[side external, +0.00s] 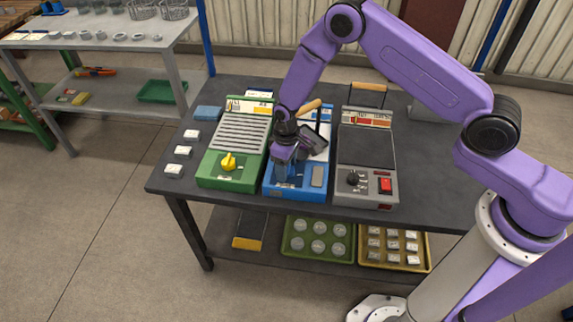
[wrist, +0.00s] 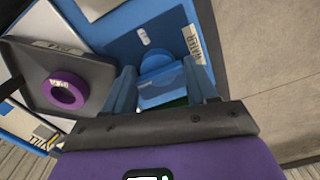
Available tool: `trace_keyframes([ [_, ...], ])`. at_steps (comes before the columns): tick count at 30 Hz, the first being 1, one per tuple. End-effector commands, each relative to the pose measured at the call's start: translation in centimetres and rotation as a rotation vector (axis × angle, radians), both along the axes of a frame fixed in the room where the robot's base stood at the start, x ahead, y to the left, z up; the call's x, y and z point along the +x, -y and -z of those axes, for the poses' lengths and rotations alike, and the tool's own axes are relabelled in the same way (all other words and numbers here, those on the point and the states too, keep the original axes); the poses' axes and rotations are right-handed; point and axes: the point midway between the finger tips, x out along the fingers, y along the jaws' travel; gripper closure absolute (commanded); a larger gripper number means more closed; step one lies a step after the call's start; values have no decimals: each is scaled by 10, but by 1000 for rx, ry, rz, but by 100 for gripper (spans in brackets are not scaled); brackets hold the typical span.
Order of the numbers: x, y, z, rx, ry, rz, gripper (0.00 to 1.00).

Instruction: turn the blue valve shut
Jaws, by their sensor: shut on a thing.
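The blue unit (side external: 285,194) stands in the middle of a row of three on the dark table. My gripper (side external: 281,172) points down over its front left part and hides the valve in the side view. In the wrist view the blue valve (wrist: 163,92) sits between the two fingers of my gripper (wrist: 160,76), on the blue panel beside a white label reading WATER (wrist: 193,44). My gripper is shut on the valve. The exact angle of the valve's handle is hard to tell.
A green unit (side external: 217,172) with a yellow knob (side external: 229,162) stands close left. A grey unit (side external: 368,178) with a black knob and red switch stands close right. A dark tilted plate with a purple ring (wrist: 62,93) is close beside my gripper. Small white blocks lie at the table's left.

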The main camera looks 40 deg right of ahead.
Motion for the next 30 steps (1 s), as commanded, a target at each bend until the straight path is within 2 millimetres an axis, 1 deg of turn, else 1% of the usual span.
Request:
trace_keyframes([
  [1, 0, 2, 0, -1, -2, -6, 73],
  [16, 1, 2, 0, -1, 0, -25, 73],
  [17, 1, 2, 0, -1, 0, -25, 40],
  [18, 1, 2, 0, -1, 0, -25, 33],
  [26, 1, 1, -1, 0, 1, -25, 33],
  [30, 1, 0, -8, 0, 2, -25, 33],
])
